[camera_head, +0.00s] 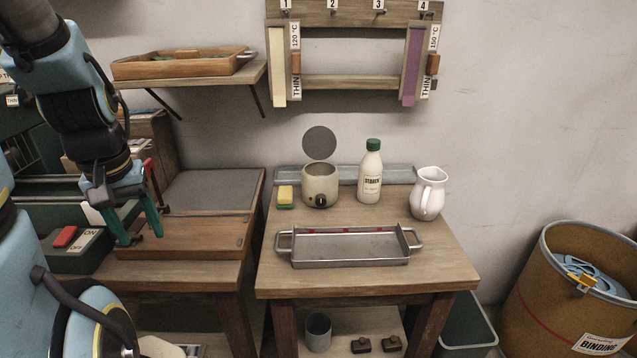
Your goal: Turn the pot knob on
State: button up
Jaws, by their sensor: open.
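The pot (318,183) is a small cream cooker near the back left of the right-hand wooden table. Its dark round knob (321,200) is on the front, facing me. The knob's pointer setting is too small to read. A grey round lid or disc (319,142) shows just above and behind the pot. My gripper (141,238) has teal fingers and is open and empty. It points down over the left-hand bench, well to the left of the pot and apart from it.
A yellow-green sponge (285,197), a starch bottle (370,172) and a white jug (428,193) stand near the pot. A metal tray (350,247) lies in front. A switch box (72,248) with a red rocker is left of my gripper. A binding drum (565,290) stands right.

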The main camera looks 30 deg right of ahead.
aim_at(320, 200)
jog(key=j+z, duration=0.1)
jog(key=z, duration=0.65)
jog(key=i+j, duration=0.05)
